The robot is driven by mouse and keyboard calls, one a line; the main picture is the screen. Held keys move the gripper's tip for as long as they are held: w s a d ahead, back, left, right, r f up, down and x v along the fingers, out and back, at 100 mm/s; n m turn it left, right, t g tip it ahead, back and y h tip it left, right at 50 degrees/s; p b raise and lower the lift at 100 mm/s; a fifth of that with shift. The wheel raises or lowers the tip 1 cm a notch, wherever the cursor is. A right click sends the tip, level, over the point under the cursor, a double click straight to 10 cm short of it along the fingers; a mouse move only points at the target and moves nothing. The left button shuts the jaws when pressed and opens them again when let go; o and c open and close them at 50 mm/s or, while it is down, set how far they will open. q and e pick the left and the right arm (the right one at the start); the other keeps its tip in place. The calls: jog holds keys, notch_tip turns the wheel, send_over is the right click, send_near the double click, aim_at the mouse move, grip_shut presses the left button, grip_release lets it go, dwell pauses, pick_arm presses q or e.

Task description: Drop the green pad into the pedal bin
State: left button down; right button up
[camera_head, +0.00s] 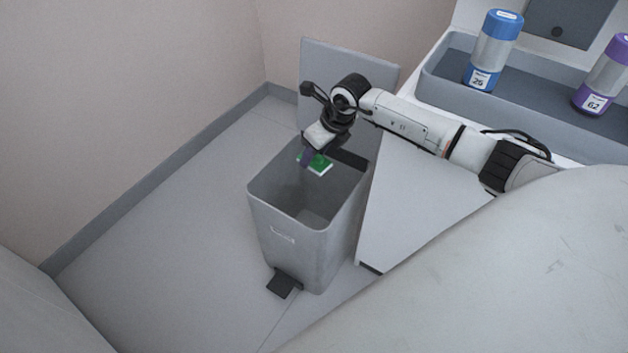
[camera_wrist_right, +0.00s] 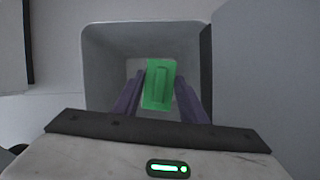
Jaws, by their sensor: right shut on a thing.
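The green pad (camera_head: 317,163) has a white underside and shows above the mouth of the pedal bin, toward its back side. In the right wrist view the green pad (camera_wrist_right: 158,85) sits between the two purple fingers, with the bin's inside (camera_wrist_right: 110,60) behind it. My right gripper (camera_head: 308,158) is shut on the pad and points down over the opening. The pedal bin (camera_head: 290,235) is grey and stands on the floor with its lid (camera_head: 345,75) raised upright behind it. Its black pedal (camera_head: 283,284) is at the front. My left gripper is not in view.
A white counter (camera_head: 415,215) stands right beside the bin. On it a grey tray (camera_head: 440,85) holds a blue-capped bottle (camera_head: 493,50) and a purple-capped bottle (camera_head: 602,78). Walls close off the left and back. The floor (camera_head: 170,230) left of the bin is clear.

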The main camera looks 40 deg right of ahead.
jog(key=shift+f, duration=0.15)
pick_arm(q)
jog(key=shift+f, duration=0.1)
pick_arm(e)
jog(key=o, duration=1.1)
jog(key=shift+s+r, duration=0.1)
jog(key=shift+r, duration=0.35)
pick_arm(q)
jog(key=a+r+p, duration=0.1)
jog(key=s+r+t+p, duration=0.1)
jog(key=p, duration=0.1)
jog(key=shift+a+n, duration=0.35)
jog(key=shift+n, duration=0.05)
pick_arm(e)
jog(key=v, duration=0.9)
jog(key=shift+s+r, duration=0.15)
jog(key=shift+r, duration=0.05)
